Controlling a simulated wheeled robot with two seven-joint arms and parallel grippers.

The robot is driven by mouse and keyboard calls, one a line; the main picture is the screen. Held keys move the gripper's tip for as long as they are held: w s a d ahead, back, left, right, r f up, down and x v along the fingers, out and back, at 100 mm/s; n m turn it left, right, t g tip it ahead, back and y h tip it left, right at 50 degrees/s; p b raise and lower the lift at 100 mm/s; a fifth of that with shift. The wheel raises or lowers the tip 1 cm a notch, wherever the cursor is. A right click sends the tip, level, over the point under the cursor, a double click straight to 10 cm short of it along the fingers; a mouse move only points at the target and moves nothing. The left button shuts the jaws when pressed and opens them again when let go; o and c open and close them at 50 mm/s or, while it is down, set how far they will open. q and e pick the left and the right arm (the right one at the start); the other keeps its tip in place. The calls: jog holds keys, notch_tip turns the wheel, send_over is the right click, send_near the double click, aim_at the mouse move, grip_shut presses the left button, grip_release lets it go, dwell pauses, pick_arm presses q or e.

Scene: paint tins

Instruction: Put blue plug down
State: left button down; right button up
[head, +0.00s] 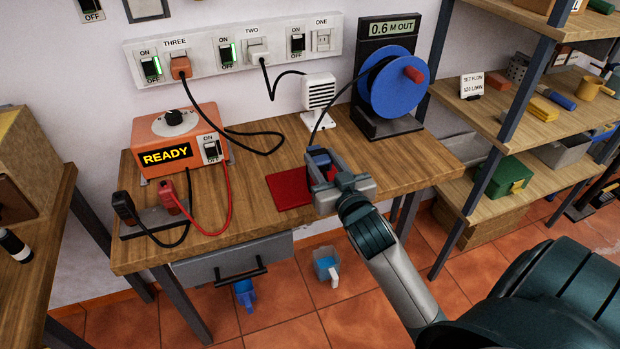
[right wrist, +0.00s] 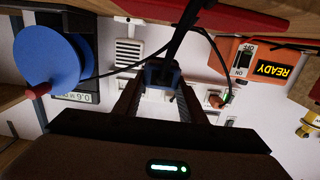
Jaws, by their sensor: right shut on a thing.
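The blue plug (head: 319,158) is between the fingers of my right gripper (head: 323,168), over the right end of the red mat (head: 286,190) on the wooden bench. In the right wrist view the blue plug (right wrist: 160,72) sits between the two fingertips (right wrist: 158,82), with a black cable attached. The cable runs to the blue reel (head: 394,80). My right gripper is shut on the plug. Fingers partly hide the plug, and I cannot tell whether it touches the mat. My left gripper is not in view.
An orange READY box (head: 180,142) with black and red leads stands at the bench's left. A white heater (head: 318,96) stands behind the gripper. A socket strip (head: 235,52) is on the wall. Shelves (head: 525,115) stand at the right. The bench's right front is clear.

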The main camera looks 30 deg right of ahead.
jog(key=shift+w+a+f, duration=0.3)
jog(key=shift+a+f, duration=0.05)
jog(key=shift+a, duration=0.15)
jog(key=shift+w+a+f, duration=0.25)
jog(key=shift+a+f, duration=0.05)
jog(key=shift+a, duration=0.2)
jog(key=shift+w+a+f, duration=0.15)
jog(key=shift+a+f, duration=0.05)
jog(key=shift+a, duration=0.1)
jog(key=shift+f, duration=2.05)
jog(key=shift+f, duration=0.1)
jog(key=o, duration=1.2)
